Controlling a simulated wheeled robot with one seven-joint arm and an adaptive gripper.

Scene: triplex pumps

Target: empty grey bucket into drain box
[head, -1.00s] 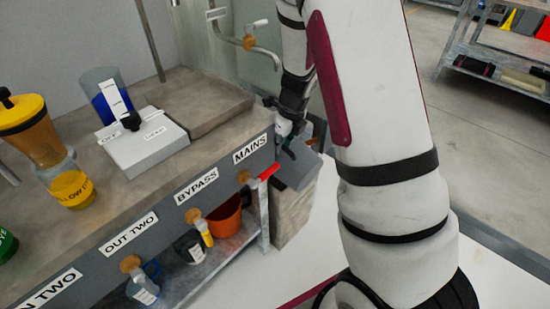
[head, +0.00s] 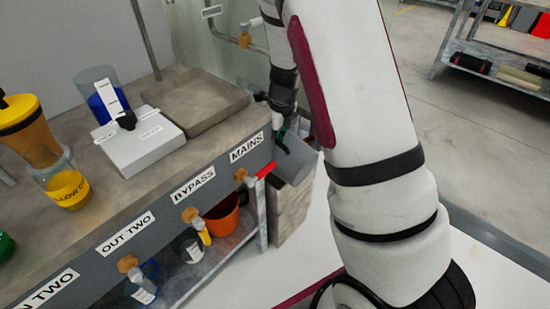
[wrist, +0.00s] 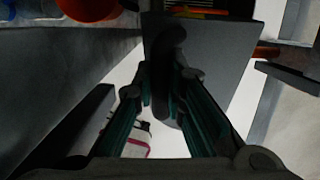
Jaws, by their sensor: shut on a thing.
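Valve taps and a red handle (head: 265,170) line the bench front close to the bucket. An orange bucket (head: 222,218) and bottles sit on the lower shelf. A white box (head: 138,140), a blue-filled beaker (head: 102,98) and a yellow container (head: 30,130) stand on the bench.

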